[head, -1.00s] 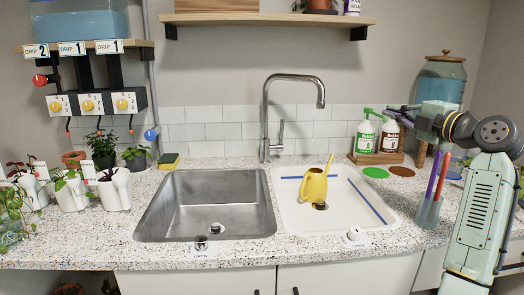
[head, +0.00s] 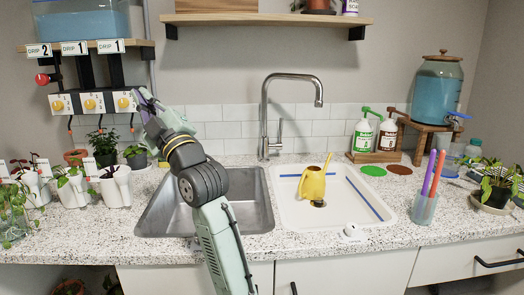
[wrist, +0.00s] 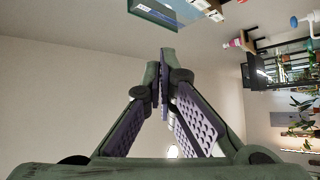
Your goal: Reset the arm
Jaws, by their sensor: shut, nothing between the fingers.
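My arm rises over the steel sink basin in the head view. My gripper (head: 141,97) is at the upper left, pointing up beside the right end of the drip valve box. In the wrist view, the padded fingers of my gripper (wrist: 165,58) meet at their tips with nothing between them. The wrist view is turned on its side and shows mostly plain wall and ceiling behind the fingers.
The drip valve box (head: 93,103) hangs below a shelf at left, close to my gripper. Potted plants line the counter below it. A tall faucet (head: 266,118) stands behind the steel basin (head: 255,205). A yellow watering can (head: 312,184) sits in the white basin (head: 352,212).

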